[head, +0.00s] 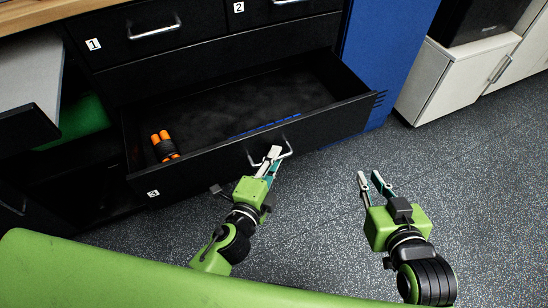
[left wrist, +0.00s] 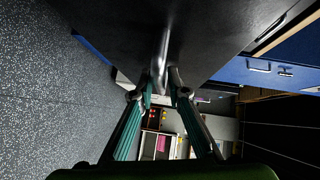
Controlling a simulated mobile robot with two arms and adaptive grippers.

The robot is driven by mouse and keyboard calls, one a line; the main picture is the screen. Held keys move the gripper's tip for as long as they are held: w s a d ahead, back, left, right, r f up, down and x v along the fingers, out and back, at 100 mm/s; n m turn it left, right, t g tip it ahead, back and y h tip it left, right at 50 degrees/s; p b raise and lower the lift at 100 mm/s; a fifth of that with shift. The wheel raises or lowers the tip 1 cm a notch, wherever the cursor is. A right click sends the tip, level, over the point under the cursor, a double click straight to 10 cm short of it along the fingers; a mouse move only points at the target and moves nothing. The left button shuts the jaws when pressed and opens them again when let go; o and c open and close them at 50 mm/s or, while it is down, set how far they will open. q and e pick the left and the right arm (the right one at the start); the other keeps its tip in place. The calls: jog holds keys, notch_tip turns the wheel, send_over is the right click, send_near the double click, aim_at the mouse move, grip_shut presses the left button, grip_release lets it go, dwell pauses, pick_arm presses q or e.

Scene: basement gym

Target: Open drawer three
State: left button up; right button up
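Drawer three (head: 160,186), black with a white "3" label, is pulled well out of the black cabinet, and its inside shows from above. Its metal handle (head: 287,146) is at the middle of the drawer front; it also shows in the left wrist view (left wrist: 164,45). My left gripper (head: 273,155) is at the handle, with its fingers closed in on either side of the bar in the left wrist view (left wrist: 161,85). My right gripper (head: 370,178) is empty, with its fingers apart, above the floor to the right of the drawer.
Orange-and-black items (head: 164,145) lie at the drawer's left end, and a blue item (head: 265,125) lies along its front wall. Drawers one (head: 110,48) and two (head: 265,14) above are shut. A blue cabinet (head: 385,50) stands right of it. The grey floor (head: 470,160) at right is clear.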

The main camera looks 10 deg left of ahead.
pick_arm(q)
jog(key=v, duration=1.2)
jog(key=shift+a, duration=0.1)
dwell(0.4)
